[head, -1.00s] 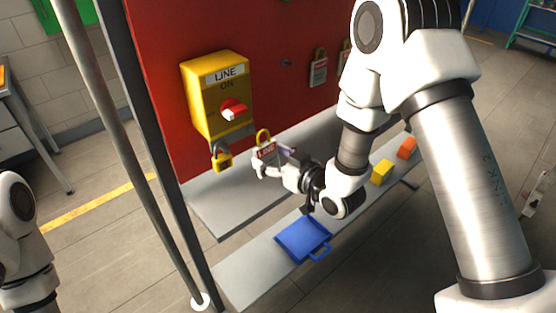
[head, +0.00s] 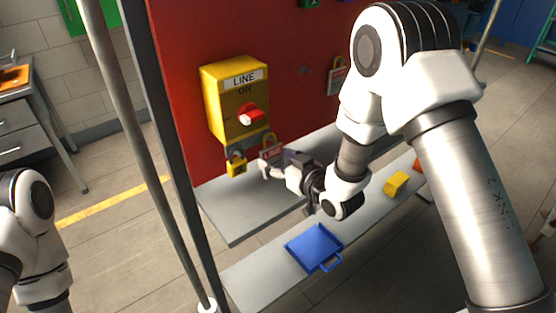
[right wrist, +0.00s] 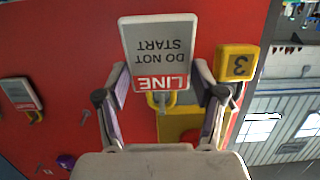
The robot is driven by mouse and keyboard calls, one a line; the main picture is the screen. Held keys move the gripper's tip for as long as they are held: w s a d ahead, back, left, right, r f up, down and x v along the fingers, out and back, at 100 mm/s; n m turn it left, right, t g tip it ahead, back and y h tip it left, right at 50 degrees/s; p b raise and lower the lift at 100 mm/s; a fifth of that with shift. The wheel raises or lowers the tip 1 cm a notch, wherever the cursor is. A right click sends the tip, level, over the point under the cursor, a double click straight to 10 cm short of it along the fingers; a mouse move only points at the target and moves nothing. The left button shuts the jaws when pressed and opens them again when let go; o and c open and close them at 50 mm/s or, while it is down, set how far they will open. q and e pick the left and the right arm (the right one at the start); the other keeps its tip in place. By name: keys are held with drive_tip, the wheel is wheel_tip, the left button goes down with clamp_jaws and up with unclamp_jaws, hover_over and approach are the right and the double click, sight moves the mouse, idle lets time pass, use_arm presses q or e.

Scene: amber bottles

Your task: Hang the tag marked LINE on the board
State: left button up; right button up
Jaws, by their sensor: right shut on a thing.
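My right gripper (head: 268,167) is shut on a grey and red tag marked LINE (head: 271,153), which has a yellow loop at its top. In the right wrist view the tag (right wrist: 160,50) is upside down between the fingers and reads "LINE DO NOT START". It is in front of the red board (head: 180,90), just right of a yellow padlock (head: 236,168). That padlock hangs under the yellow LINE switch box (head: 233,100); it shows a 3 in the right wrist view (right wrist: 237,65). Whether the tag touches the board is unclear. My left gripper is out of view.
Another tag (head: 336,82) hangs on the board to the right. A grey shelf (head: 235,218) runs below the board. A blue tray (head: 314,247) and a yellow block (head: 396,183) lie on the lower ledge. A metal post (head: 140,150) stands at the left.

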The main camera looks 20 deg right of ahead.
drive_tip(key=o, duration=1.2)
drive_tip(key=v, duration=0.8)
drive_tip(key=s+f+m+g+h+b, duration=0.1)
drive_tip(key=s+f+g+b, duration=0.15)
drive_tip(key=s+f, duration=0.65)
drive_tip(key=s+f+g+h+b, duration=0.15)
drive_tip(key=f+g, duration=0.25)
drive_tip(key=f, duration=1.2)
drive_tip(key=s+d+f+m+g+h, duration=0.1)
drive_tip(key=s+f+g, duration=0.3)
drive_tip(key=s, duration=0.5)
drive_tip(key=s+d+f+m+g+h, duration=0.2)
drive_tip(key=s+d+f+g, duration=0.2)
drive_tip(key=s, duration=0.5)
drive_tip(key=shift+s+f, duration=0.25)
drive_tip(key=shift+f, duration=0.25)
